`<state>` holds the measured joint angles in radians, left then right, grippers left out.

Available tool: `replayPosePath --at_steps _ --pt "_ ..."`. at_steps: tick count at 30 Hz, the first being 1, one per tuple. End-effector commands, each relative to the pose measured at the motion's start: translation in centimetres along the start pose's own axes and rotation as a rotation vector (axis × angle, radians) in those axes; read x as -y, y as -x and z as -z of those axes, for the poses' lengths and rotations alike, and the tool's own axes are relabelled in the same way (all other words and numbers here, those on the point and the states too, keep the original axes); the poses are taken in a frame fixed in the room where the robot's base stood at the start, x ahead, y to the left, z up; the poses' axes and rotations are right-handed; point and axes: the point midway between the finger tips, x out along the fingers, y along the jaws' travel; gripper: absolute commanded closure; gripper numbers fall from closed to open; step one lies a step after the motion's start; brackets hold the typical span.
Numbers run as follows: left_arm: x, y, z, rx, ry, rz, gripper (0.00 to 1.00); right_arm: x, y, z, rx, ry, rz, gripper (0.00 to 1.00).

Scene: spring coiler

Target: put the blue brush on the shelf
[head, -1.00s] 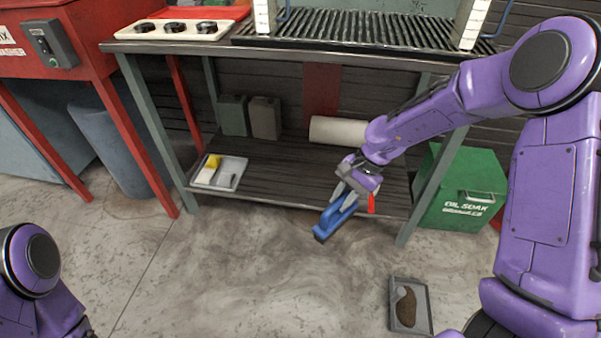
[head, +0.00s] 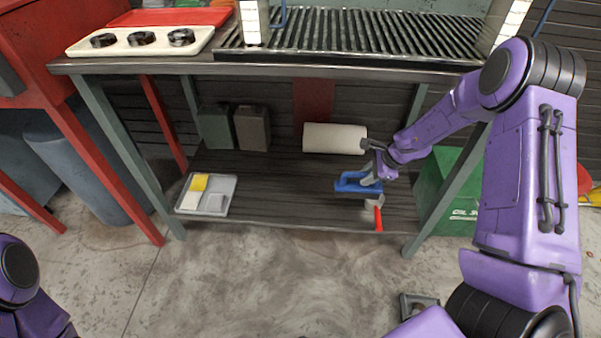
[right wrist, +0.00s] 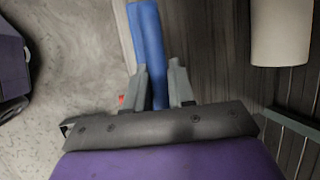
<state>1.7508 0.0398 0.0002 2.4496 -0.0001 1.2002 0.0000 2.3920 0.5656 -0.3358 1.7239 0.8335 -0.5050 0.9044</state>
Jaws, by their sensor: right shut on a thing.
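The blue brush (head: 352,183) is held at the right part of the lower shelf (head: 290,195), over its boards near the front edge. My right gripper (head: 372,179) is shut on the brush. The brush also shows in the right wrist view (right wrist: 148,45), running up from between the fingers (right wrist: 160,85). I cannot tell whether the brush touches the boards. My left gripper is out of view; only part of my left arm shows at the lower left.
A white roll (head: 334,138) lies behind the brush. A red-handled tool (head: 378,215) lies just in front of it. A grey tray (head: 207,194) with a yellow item sits at the shelf's left. Two dark cans (head: 252,127) stand at the back. A green bin (head: 440,190) stands at right. The shelf's middle is clear.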

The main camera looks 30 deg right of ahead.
Motion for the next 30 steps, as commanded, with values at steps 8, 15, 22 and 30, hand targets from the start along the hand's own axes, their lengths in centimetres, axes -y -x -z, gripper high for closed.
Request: replayPosePath --at_steps 8,15,22,30 --pt "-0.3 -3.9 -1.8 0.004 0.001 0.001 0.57 1.6 -6.7 -3.4 -0.008 -0.012 0.008 1.0" --pt "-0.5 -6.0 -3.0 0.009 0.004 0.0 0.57 2.1 -12.2 -5.1 -0.006 -0.016 0.007 1.0" --pt "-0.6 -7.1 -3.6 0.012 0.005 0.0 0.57 2.2 -14.9 -5.8 -0.004 -0.014 0.005 1.0" --pt "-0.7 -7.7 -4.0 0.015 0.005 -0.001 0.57 1.8 -16.7 -4.9 -0.003 -0.014 0.008 1.0"
